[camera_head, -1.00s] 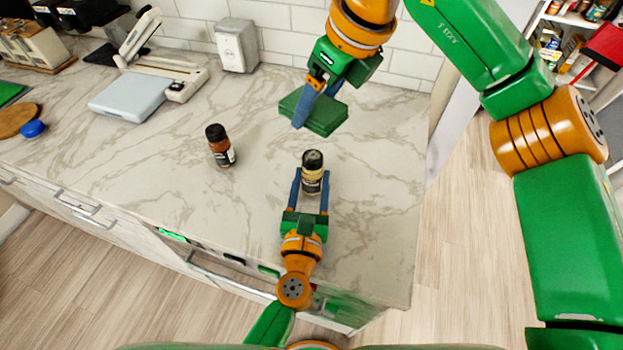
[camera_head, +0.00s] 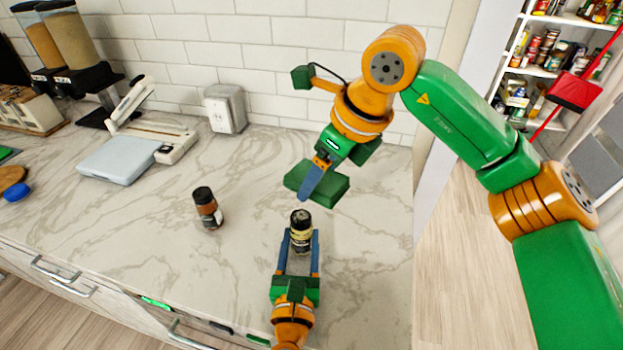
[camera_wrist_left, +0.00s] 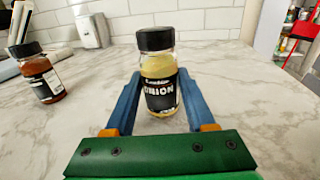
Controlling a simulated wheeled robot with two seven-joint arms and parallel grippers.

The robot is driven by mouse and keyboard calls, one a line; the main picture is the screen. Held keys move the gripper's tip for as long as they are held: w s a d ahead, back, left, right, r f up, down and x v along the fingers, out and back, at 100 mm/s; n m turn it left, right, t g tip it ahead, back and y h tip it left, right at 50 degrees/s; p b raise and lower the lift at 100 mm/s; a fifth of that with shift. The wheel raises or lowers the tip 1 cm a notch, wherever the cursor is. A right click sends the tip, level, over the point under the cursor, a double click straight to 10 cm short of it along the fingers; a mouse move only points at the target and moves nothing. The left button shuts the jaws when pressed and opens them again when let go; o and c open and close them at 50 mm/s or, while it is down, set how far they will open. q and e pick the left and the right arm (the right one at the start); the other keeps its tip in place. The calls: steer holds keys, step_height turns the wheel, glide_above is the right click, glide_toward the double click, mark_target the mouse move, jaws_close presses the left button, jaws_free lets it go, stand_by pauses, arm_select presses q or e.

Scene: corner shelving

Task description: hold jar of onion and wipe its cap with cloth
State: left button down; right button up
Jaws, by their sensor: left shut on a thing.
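The jar of onion (camera_head: 301,238), with a black cap and yellowish contents, is upright between the blue fingers of my left gripper (camera_head: 299,253). In the left wrist view the onion jar (camera_wrist_left: 160,82) shows its black label between the fingers (camera_wrist_left: 160,105); the gripper is shut on it. I cannot tell whether its base touches the counter. The green cloth (camera_head: 332,189) is a thick flat block behind the jar. My right gripper (camera_head: 312,182) is shut on the cloth, one blue finger in front of it and the other hidden. The cloth is apart from the cap.
A brown spice jar (camera_head: 207,210) stands left of the onion jar and also shows in the left wrist view (camera_wrist_left: 38,75). A white box (camera_head: 225,110) stands by the tiled wall, with a scale-like device (camera_head: 125,158) farther left. The marble counter between is clear.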

arm_select(q)
steer(key=shift+a, duration=0.15)
arm_select(e)
step_height(320, 180, down, 2)
steer(key=shift+a, duration=0.15)
steer(key=shift+f, duration=1.85)
steer(key=shift+w+a+f, duration=0.1)
steer(key=shift+a+f, duration=0.7)
steer(key=shift+f, duration=0.15)
steer(key=shift+a, duration=1.9)
glide_toward(303, 215)
steer(key=shift+w+a+r, duration=0.1)
steer(key=shift+w+r, duration=0.2)
steer(key=shift+r, duration=0.2)
steer(key=shift+w+a+r, duration=0.1)
steer(key=shift+w+r, duration=0.25)
steer(key=shift+r, duration=0.2)
